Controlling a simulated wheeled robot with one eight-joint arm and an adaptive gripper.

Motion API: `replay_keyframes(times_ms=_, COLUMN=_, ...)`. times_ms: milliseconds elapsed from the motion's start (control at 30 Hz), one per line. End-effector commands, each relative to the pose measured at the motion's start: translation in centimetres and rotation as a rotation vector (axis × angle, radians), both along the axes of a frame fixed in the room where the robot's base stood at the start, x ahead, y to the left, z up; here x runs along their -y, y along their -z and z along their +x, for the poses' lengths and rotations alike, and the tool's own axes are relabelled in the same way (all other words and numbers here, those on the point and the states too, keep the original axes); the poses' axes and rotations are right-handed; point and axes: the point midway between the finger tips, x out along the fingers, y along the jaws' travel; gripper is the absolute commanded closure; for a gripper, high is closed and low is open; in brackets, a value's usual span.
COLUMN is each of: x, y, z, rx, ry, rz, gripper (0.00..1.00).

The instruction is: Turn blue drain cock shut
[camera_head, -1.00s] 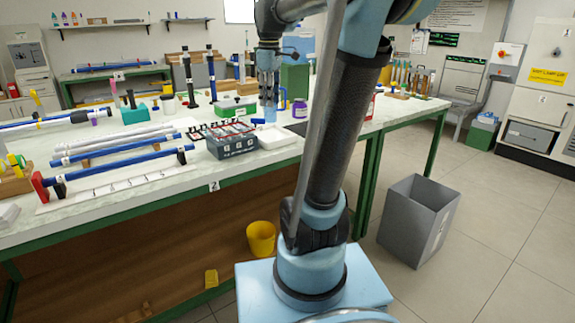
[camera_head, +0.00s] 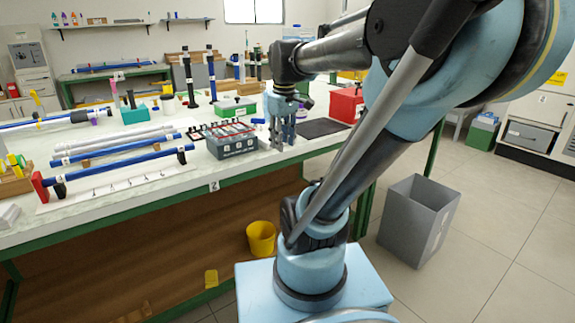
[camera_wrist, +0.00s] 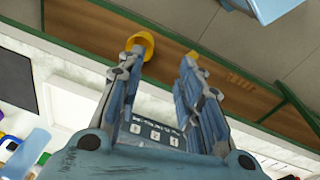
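I cannot clearly pick out the blue drain cock in either view. A small blue piece (camera_head: 257,121) shows just left of my gripper in the head view, but it is too small to identify. A pale container with a blue top (camera_head: 291,32) stands far back, partly hidden by my arm. My gripper (camera_head: 279,147) points down near the bench's front edge, right of the grey box (camera_head: 238,147). In the wrist view my gripper (camera_wrist: 166,52) has its fingers apart with nothing between the tips. A pale blue cylinder (camera_wrist: 25,152) shows at lower left there.
The bench (camera_head: 110,215) holds blue rods (camera_head: 125,172) at left. A dark mat (camera_head: 322,128) and a red box (camera_head: 346,104) lie right of my gripper.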

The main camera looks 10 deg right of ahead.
Motion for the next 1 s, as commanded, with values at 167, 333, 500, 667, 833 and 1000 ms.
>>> replay_keyframes(times_ms=167, x=0.3, y=2.2, z=-2.0, rx=0.011, ry=0.071, rz=0.009, gripper=0.67)
replay_keyframes(times_ms=333, x=0.4, y=4.2, z=-3.6, rx=0.020, ry=0.134, rz=0.017, gripper=0.67)
replay_keyframes(times_ms=500, x=0.6, y=5.6, z=-4.7, rx=0.027, ry=0.179, rz=0.023, gripper=0.67)
replay_keyframes(times_ms=667, x=0.6, y=6.2, z=-5.2, rx=0.030, ry=0.200, rz=0.027, gripper=0.67)
replay_keyframes(times_ms=833, x=0.6, y=6.4, z=-5.3, rx=0.031, ry=0.205, rz=0.028, gripper=0.67)
replay_keyframes(times_ms=1000, x=0.6, y=6.4, z=-5.2, rx=0.030, ry=0.204, rz=0.027, gripper=0.73)
